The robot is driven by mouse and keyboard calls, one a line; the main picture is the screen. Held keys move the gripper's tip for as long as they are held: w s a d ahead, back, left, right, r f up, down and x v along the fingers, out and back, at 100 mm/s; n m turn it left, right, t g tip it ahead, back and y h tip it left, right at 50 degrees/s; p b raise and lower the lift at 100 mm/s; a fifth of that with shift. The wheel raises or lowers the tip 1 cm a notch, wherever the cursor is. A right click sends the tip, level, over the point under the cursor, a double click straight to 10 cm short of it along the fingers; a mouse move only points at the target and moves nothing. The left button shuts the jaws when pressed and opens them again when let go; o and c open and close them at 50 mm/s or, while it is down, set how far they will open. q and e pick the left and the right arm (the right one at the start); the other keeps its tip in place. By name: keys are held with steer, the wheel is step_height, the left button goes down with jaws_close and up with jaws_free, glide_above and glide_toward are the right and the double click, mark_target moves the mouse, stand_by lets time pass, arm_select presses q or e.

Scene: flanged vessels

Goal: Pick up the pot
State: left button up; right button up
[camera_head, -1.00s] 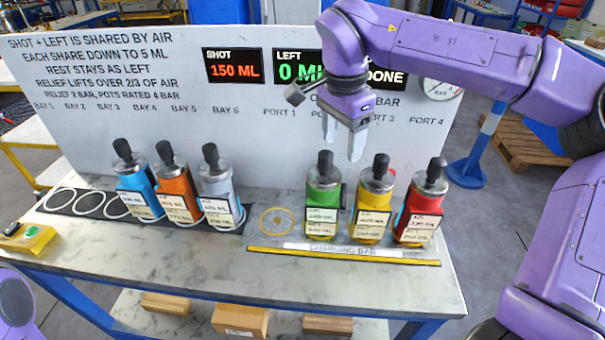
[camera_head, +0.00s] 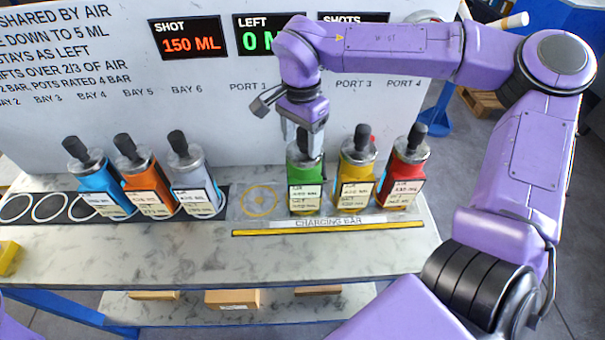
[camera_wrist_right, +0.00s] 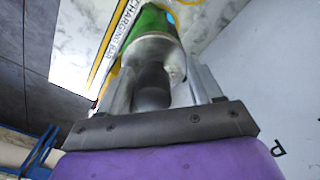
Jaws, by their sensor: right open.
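A green pot (camera_head: 306,174) with a metal lid, a black knob and pale labels stands upright at the charging bar. My right gripper (camera_head: 303,138) is directly above it, pointing down, with its fingers around the knob. In the right wrist view the black knob (camera_wrist_right: 152,88) of the green pot (camera_wrist_right: 150,22) lies between the open fingers of the gripper (camera_wrist_right: 165,85). I cannot tell whether a finger touches it. A yellow pot (camera_head: 355,188) and a red pot (camera_head: 400,188) stand to its right. My left gripper is not in view.
Blue (camera_head: 98,188), orange (camera_head: 145,188) and silver (camera_head: 195,190) pots stand in the bays at left. An empty yellow ring (camera_head: 259,201) lies left of the green pot. The white panel (camera_head: 215,110) rises behind. The front of the bench (camera_head: 180,255) is clear.

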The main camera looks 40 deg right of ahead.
steer(key=shift+s+r, duration=0.15)
steer(key=shift+s, duration=0.4)
steer(key=c, duration=0.6)
jaws_close()
